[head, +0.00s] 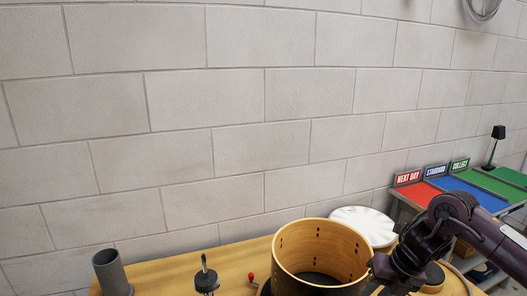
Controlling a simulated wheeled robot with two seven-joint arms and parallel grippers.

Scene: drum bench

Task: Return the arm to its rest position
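One of my arms, dark purple-black, comes in from the right edge and reaches down to the bench; I take it as my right arm. Its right gripper (375,268) is low beside the right side of a round wooden drum shell (318,240). It overlaps the shell's right edge in the picture; I cannot tell whether they touch. The fingers are too dark and small to tell open from shut. My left arm and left gripper are out of view.
The wooden bench (160,275) holds a grey cylinder (111,272), a black knobbed device (206,278) and a small red-tipped lever (251,277). A white disc (361,224) lies behind the shell. A side table at right has red (420,196), blue and green panels with signs and a black lamp (497,135).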

